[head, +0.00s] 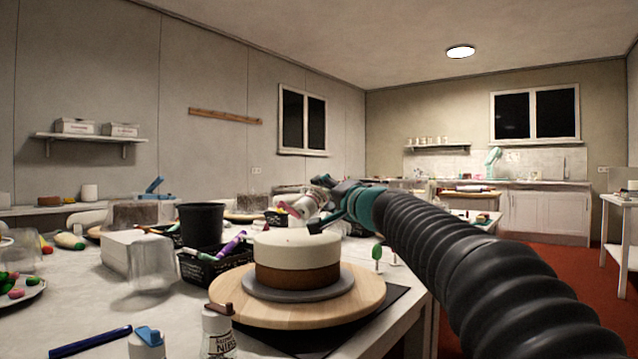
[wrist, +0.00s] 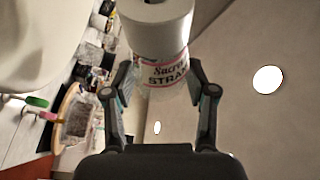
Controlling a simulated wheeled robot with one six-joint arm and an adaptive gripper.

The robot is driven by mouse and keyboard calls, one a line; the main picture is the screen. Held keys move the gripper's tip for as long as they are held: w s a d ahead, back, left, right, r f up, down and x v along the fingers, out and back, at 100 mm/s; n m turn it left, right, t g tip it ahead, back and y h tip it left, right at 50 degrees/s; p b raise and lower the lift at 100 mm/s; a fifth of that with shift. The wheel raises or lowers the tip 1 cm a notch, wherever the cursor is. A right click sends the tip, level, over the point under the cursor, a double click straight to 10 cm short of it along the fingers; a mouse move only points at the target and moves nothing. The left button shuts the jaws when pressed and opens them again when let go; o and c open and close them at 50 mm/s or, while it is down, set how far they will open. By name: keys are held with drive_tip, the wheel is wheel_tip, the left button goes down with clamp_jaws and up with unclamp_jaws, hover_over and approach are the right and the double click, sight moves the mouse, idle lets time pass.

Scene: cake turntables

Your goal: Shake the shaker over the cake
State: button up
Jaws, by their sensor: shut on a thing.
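A cake (head: 297,245) with a white upper layer and brown lower layer stands on a grey board (head: 298,290) on a round wooden turntable (head: 225,300). My gripper (head: 328,203) is above the cake in the head view, reaching in from the right. It is shut on a shaker (head: 301,207), which is tilted. In the wrist view my gripper (wrist: 163,85) has a finger on each side of the shaker (wrist: 165,72), whose label partly reads "Strands". Its white end (wrist: 156,25) points away from my palm. I cannot tell whether anything is falling from it.
Two bottles, one brown-capped (head: 217,335) and one blue-capped (head: 147,345), stand at the table's front near the turntable. A black basket (head: 215,268) of coloured tubes and a black bucket (head: 201,224) stand left of the cake. A blue pen (head: 90,341) lies front left.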

drive_tip(key=shift+d+f+m, duration=0.2)
drive_tip(key=shift+d+m, duration=0.2)
drive_tip(key=shift+m, duration=0.1)
drive_tip(key=shift+w+d+f, duration=0.1)
drive_tip(key=shift+w+d, duration=0.4)
drive_tip(key=shift+d, duration=0.15)
drive_tip(key=shift+s+r+n+b, duration=0.1)
drive_tip(key=shift+r+n+b, duration=0.3)
drive_tip(key=shift+b, duration=0.8)
drive_tip(key=shift+w+d+r, duration=0.15)
drive_tip(key=shift+w+d, duration=0.05)
drive_tip(key=shift+w, duration=0.1)
drive_tip(key=shift+s+a+f, duration=0.1)
drive_tip(key=shift+f, duration=0.15)
drive_tip(key=shift+s+a+f+b, duration=0.15)
drive_tip(key=shift+s+b, duration=0.1)
drive_tip(key=shift+b, duration=0.3)
drive_tip(key=shift+s+a+r+n, duration=0.1)
drive_tip(key=shift+r+n, duration=0.35)
drive_tip(key=shift+n, duration=0.15)
